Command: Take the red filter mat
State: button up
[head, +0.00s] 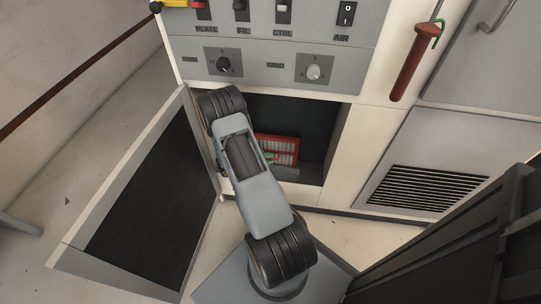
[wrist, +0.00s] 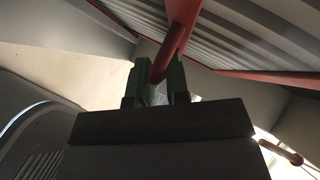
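The red filter mat (head: 279,149) has a red frame around pale pleats. It stands in the dark open bay low in the cabinet, partly hidden by my arm in the head view. In the wrist view its pale ridges (wrist: 240,45) and red bars fill the upper right. My gripper's green fingers (wrist: 158,82) stand close together on both sides of a slanting red bar and look shut on it. In the head view my gripper (head: 269,157) is at the mat's lower left, mostly hidden by my arm.
An open door panel (head: 150,205) stands left of the bay. Above are knobs and switches (head: 265,67). A red-handled tool (head: 413,65) hangs on the right, above a louvred panel (head: 425,188).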

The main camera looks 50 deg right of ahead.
jog(key=shift+d+f, duration=0.15)
jog(key=shift+d, duration=0.15)
jog(key=shift+s, duration=0.1)
grip_shut()
